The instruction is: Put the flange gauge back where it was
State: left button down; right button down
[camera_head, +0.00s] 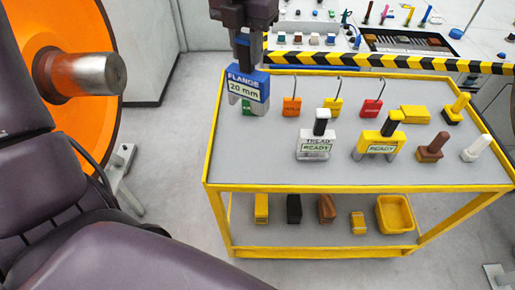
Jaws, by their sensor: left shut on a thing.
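The flange gauge (248,87) is blue on top, with a white label reading "FLANGE 20 mm" and pale legs below. My left gripper (242,55) is shut on its top and holds it upright at the back left corner of the yellow-framed cart (262,160). I cannot tell whether its legs touch the grey cart top. The gauge partly hides a green tag (246,108) behind it. My right gripper is not in view.
On the cart stand a tread gauge (314,146), a yellow "READY" gauge (378,146), orange (291,106), yellow and red hooked tags, a brown stamp-like tool (432,150) and a white one. Bare cart top lies at front left. An orange wheel (85,60) stands at left.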

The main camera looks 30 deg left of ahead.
aim_at(249, 73)
pick_arm(q)
jog(key=shift+w+d+r+n, duration=0.15)
jog(key=shift+d+r+n, duration=0.15)
jog(key=shift+r, duration=0.35)
jog(key=shift+d+f, duration=0.1)
jog(key=shift+g, duration=0.3)
jog(key=f, duration=0.1)
jog(key=f+b, duration=0.1)
jog(key=f, duration=0.3)
jog(key=shift+s+f, duration=0.2)
jog(key=shift+s, duration=0.05)
notch_tip(249, 73, down, 14)
jog(key=p, duration=0.1)
jog(key=shift+w, duration=0.15)
jog(key=c, duration=1.2)
grip_release()
jog(key=shift+o, duration=0.2)
